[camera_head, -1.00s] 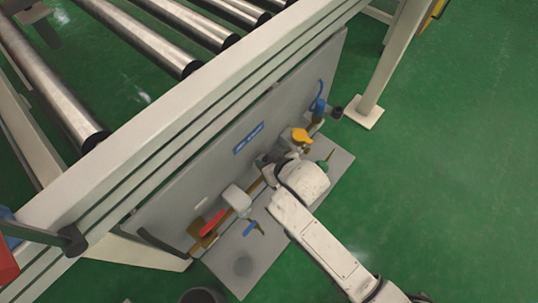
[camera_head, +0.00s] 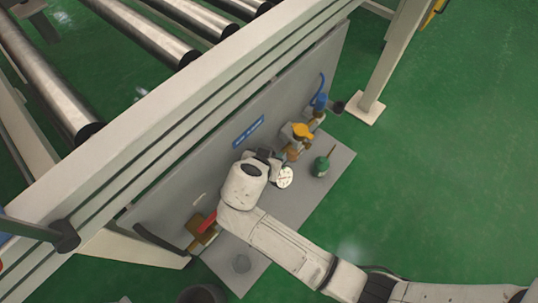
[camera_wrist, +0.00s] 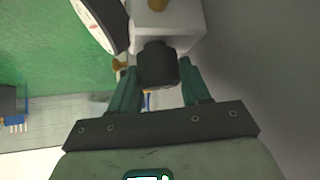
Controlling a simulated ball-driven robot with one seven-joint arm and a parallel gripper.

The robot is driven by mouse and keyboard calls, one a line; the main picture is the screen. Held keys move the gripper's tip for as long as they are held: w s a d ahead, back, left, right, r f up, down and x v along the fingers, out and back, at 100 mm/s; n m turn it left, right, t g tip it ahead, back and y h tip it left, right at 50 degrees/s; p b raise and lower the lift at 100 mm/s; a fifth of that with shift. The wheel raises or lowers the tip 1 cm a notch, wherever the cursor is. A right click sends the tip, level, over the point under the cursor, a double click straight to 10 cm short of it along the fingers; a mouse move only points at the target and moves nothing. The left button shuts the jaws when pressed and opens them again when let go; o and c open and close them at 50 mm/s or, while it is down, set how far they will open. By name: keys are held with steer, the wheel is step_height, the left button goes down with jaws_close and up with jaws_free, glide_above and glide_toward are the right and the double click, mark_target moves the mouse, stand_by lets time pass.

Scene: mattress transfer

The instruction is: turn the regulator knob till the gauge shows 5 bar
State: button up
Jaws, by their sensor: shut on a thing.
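The regulator knob (camera_wrist: 158,66) is black and ribbed, below a pale regulator body (camera_wrist: 186,22) in the wrist view. My gripper (camera_wrist: 158,74) has its two green fingers on either side of the knob, shut on it. The round white gauge (camera_head: 285,177) faces up in the head view, just right of my wrist. It also shows at the top left of the wrist view (camera_wrist: 96,22), seen at a slant and cut off. Its needle and reading are too small to tell. My wrist hides the knob in the head view.
The grey panel (camera_head: 170,185) bears a yellow-handled valve (camera_head: 302,131), a blue fitting (camera_head: 320,101) and a red handle (camera_head: 207,222). A green bottle-like thing (camera_head: 320,166) stands right of the gauge. A roller conveyor frame (camera_head: 190,100) rises behind. Green floor (camera_head: 440,170) is open at right.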

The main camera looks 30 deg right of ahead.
steer(key=shift+w+m+g+h, duration=0.1)
steer(key=shift+m+g+h, duration=0.4)
steer(key=shift+m, duration=0.5)
steer(key=o, duration=1)
steer(key=p+v, duration=0.3)
steer(key=v, duration=0.7)
steer(key=shift+a+r, duration=0.2)
steer(key=shift+r, duration=0.15)
